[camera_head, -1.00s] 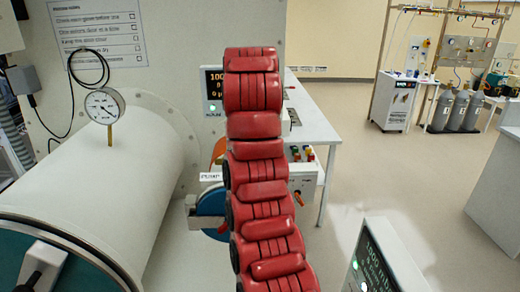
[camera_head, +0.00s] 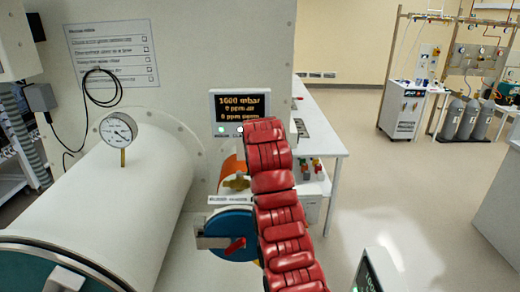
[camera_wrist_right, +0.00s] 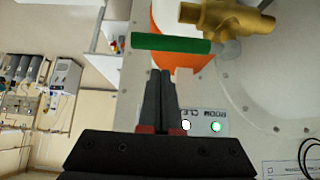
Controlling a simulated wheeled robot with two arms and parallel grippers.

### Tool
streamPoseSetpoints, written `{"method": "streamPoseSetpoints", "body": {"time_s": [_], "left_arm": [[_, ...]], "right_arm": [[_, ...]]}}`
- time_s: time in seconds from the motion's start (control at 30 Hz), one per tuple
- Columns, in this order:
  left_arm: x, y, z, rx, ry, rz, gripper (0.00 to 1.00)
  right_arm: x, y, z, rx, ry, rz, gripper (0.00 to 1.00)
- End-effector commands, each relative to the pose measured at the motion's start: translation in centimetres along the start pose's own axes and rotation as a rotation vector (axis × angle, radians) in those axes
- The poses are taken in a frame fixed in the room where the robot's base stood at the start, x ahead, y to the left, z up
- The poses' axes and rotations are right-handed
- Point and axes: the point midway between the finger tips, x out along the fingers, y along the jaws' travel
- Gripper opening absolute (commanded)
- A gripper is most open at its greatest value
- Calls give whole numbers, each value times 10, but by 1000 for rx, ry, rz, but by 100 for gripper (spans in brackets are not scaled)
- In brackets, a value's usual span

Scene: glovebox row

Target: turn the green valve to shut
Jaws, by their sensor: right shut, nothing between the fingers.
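The green valve handle (camera_wrist_right: 170,43) is a straight bar lying left to right in the right wrist view. The brass valve body (camera_wrist_right: 225,15) is beside it, in front of an orange part (camera_wrist_right: 178,58). My right gripper (camera_wrist_right: 160,73) is shut and empty. Its tips point at the green bar and end just short of it in the picture; whether they touch I cannot tell. In the head view the brass body (camera_head: 237,183) shows left of my red-sleeved right arm, which hides the green handle and my right gripper. My left gripper is not in view.
A blue disc with a red lever (camera_head: 235,246) sits below the valve. A display (camera_head: 240,107) is on the panel above it. A white cylinder (camera_head: 110,200) with a dial gauge (camera_head: 118,129) fills the left. Floor is open at the right.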

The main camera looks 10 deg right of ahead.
Motion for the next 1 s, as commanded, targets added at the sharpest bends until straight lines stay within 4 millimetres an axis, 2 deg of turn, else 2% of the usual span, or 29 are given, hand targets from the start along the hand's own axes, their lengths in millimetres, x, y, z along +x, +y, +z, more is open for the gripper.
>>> {"method": "streamPoseSetpoints", "body": {"time_s": [0.4,1.0], "left_arm": [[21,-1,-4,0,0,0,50],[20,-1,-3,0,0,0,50]], "right_arm": [[-16,0,23,-1,1,0,0],[-16,-1,26,3,0,3,0]]}}
